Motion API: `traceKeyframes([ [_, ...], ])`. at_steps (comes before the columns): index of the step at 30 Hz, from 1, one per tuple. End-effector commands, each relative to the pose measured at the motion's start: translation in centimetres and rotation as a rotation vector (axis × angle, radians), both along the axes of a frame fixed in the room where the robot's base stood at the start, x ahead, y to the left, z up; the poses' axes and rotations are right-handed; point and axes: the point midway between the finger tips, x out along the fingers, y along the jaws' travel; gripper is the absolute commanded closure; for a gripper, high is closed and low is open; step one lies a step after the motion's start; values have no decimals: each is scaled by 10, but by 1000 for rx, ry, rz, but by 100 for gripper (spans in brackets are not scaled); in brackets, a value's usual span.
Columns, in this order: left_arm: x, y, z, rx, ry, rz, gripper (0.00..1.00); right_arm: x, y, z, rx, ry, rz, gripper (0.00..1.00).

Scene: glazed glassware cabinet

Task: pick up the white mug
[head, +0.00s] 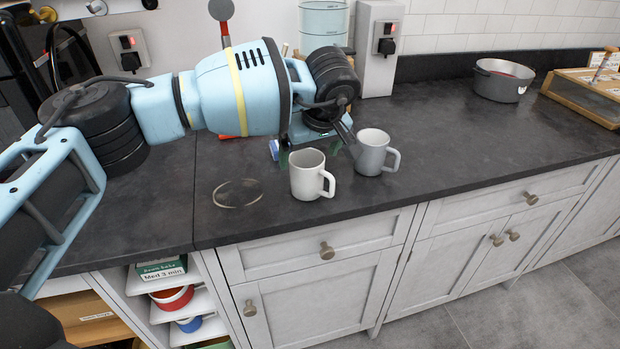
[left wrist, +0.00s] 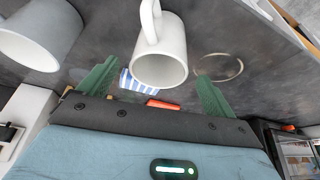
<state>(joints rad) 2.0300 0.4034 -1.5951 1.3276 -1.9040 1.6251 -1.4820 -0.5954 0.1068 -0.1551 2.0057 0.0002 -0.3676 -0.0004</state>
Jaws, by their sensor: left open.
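The white mug (head: 306,178) stands upright near the front of the dark counter, its handle toward the right. In the left wrist view the white mug (left wrist: 160,62) appears ahead of and between the two green fingers. My left gripper (head: 316,146) is open and empty, behind the white mug in the head view; its fingers are partly hidden there. In the left wrist view the open left gripper (left wrist: 154,88) has its fingers spread wide. Whether a finger touches the mug cannot be told. My right gripper is out of view.
A grey mug (head: 371,153) stands close to the right of the white mug. A thin clear round item (head: 237,193) lies to the left. A blue-striped item (left wrist: 130,81) is near the fingers. A grey pot (head: 502,80) stands at the back right. The right counter is mostly clear.

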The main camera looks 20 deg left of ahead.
Motion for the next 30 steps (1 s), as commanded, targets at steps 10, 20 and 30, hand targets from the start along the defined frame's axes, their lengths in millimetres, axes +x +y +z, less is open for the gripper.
traceKeyframes([
  [10, 6, 5, -43, 0, 1, 1, 9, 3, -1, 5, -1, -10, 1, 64],
  [20, 8, 6, -50, 0, 0, -1, 9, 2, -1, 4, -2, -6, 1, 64],
  [30, 8, 6, -50, 0, 0, 0, 51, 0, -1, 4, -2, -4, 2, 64],
])
